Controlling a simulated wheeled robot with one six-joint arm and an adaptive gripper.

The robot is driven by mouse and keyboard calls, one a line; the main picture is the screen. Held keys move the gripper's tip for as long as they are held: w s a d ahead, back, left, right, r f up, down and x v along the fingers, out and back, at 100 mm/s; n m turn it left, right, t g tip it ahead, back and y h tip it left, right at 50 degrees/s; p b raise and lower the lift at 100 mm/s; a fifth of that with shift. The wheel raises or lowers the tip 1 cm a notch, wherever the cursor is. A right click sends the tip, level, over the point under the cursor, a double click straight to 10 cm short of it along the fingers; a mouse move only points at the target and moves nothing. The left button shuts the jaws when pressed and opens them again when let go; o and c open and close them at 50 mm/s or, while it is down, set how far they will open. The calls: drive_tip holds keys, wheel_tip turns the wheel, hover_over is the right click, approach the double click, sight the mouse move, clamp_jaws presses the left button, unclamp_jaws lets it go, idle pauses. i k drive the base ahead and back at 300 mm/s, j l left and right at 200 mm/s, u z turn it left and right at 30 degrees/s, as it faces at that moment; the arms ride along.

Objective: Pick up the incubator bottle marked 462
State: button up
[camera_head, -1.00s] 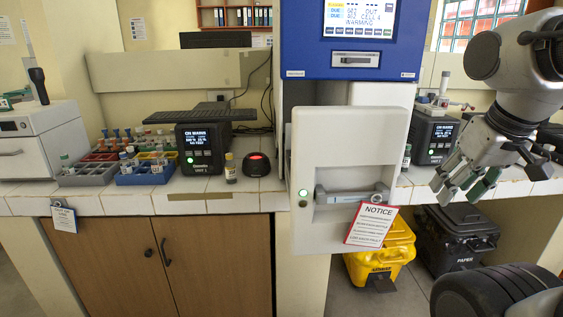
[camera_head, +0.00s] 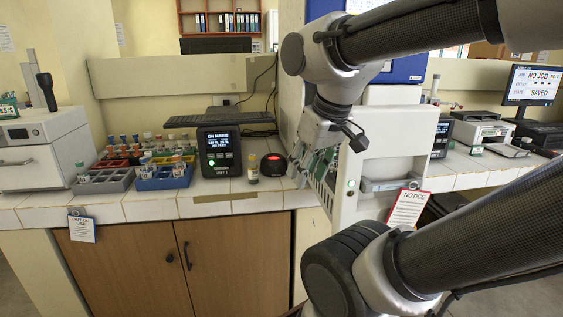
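My arm covers much of the incubator.
Grey (camera_head: 104,181) and blue (camera_head: 165,178) racks hold several capped vials at the left. The counter's front strip is mostly clear.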

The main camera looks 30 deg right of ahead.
sight(335, 167)
drive_tip(key=i+u, duration=0.1)
drive_tip(key=i, duration=0.35)
drive_tip(key=i+l+u, duration=0.1)
drive_tip(key=i, duration=0.35)
drive_tip(key=i+j+z, duration=0.35)
drive_tip(key=j+z, duration=0.15)
drive_tip(key=z, duration=0.2)
drive_tip(key=j+z, duration=0.25)
drive_tip(key=z, duration=0.15)
drive_tip(key=i+j+z, duration=0.1)
drive_tip(key=j+z, duration=0.2)
drive_tip(key=z, duration=0.15)
drive_tip(key=j+z, duration=0.25)
drive_tip(key=z, duration=0.25)
drive_tip(key=j+z, duration=0.2)
drive_tip(key=z, duration=0.3)
drive_tip(key=k+j+z, duration=0.15)
drive_tip(key=z, duration=0.3)
drive_tip(key=i, duration=0.15)
drive_tip(key=k+z, duration=0.15)
drive_tip(key=k, duration=0.3)
drive_tip(key=z, duration=0.2)
